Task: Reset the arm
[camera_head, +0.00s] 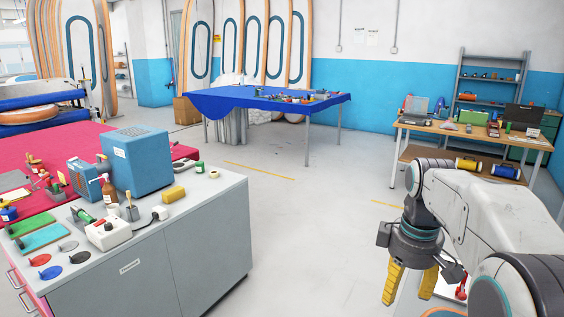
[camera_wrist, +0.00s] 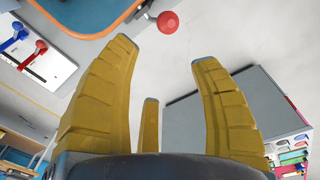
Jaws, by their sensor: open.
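My gripper (camera_head: 408,284) hangs from my white and grey arm at the right of the head view, its yellow fingers pointing down. In the wrist view my gripper (camera_wrist: 165,80) shows its yellow fingers spread apart with nothing between them. The fingers are over or near pale floor, and no object touches them. Part of my arm fills the lower right of the head view.
A grey cabinet (camera_head: 190,245) with tools, bottles and a blue machine (camera_head: 135,160) stands at the left. A blue-covered table (camera_head: 265,100) is at the back and a wooden workbench (camera_head: 480,132) at the right. Open floor (camera_head: 300,220) lies between them.

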